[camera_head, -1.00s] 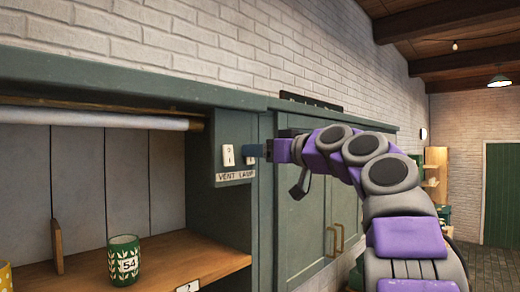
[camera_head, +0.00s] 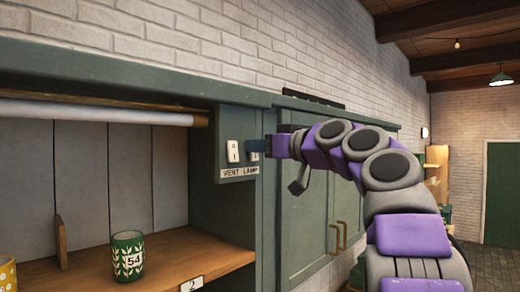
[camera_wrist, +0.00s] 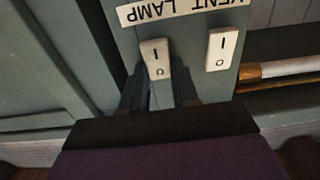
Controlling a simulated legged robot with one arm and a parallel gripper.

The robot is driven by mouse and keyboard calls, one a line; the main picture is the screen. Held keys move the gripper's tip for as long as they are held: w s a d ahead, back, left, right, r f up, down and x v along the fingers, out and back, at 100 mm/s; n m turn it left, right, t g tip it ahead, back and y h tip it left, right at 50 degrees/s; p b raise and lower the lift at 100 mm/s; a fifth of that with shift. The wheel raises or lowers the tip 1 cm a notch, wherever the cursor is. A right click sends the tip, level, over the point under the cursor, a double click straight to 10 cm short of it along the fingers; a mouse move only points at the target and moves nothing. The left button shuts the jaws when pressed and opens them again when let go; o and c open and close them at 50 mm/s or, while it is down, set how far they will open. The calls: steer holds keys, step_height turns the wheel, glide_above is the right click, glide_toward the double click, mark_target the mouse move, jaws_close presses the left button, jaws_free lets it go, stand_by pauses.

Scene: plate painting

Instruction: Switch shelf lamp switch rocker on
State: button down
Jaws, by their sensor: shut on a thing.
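The white lamp rocker (camera_wrist: 155,60) shows in the wrist view on the green-grey switch panel (camera_wrist: 190,75), by the word LAMP, which appears upside down. Its I and O marks are visible. My gripper (camera_wrist: 158,90) has one dark finger on each side of the rocker's lower part in this view and is shut on it. In the head view my gripper (camera_head: 257,148) reaches the panel from the right and largely hides the lamp rocker.
The white vent rocker (camera_head: 233,151) is close beside my fingers, above the VENT LAMP label (camera_head: 239,172). A green cup marked 54 (camera_head: 127,257) stands on the wooden shelf (camera_head: 185,250) at the left. Green cabinet doors (camera_head: 310,240) lie behind my arm.

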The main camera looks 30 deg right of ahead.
steer(key=b, duration=0.2)
steer(key=shift+s+a+r+n+y+b, duration=0.2)
steer(key=shift+a+n+y+b, duration=0.1)
steer(key=shift+y+b, duration=0.1)
steer(key=shift+d+t+b, duration=0.15)
steer(key=shift+t+b, duration=0.35)
steer(key=shift+b, duration=0.05)
steer(key=t+b, duration=0.1)
steer(key=b, duration=0.1)
steer(key=f+t+b, duration=0.1)
steer(key=b, duration=0.2)
steer(key=shift+d+f, duration=0.15)
steer(key=shift+d, duration=0.1)
steer(key=c, duration=0.8)
jaws_free()
steer(key=shift+d, duration=0.15)
steer(key=shift+c, duration=0.2)
